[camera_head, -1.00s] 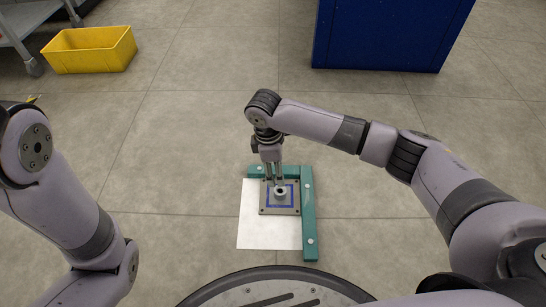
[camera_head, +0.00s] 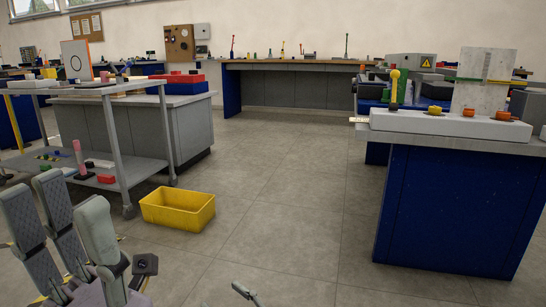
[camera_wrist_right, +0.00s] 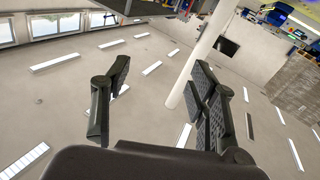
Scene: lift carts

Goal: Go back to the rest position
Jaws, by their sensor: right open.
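My left gripper (camera_head: 72,222) stands at the lower left of the head view, its grey padded fingers pointing up. The fingers are spread with a gap between them, and I see nothing held. My right gripper (camera_wrist_right: 158,100) fills the middle of the right wrist view. Its dark fingers are wide apart and empty, with ceiling and lights behind them. In the head view only a small grey tip shows at the bottom edge, and I cannot tell which part it is.
A yellow crate (camera_head: 178,209) sits on the floor beside a grey shelf cart (camera_head: 120,130). A blue cabinet bench (camera_head: 445,205) stands at the right, and a long workbench (camera_head: 290,66) at the back. The floor (camera_head: 275,215) between them is clear.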

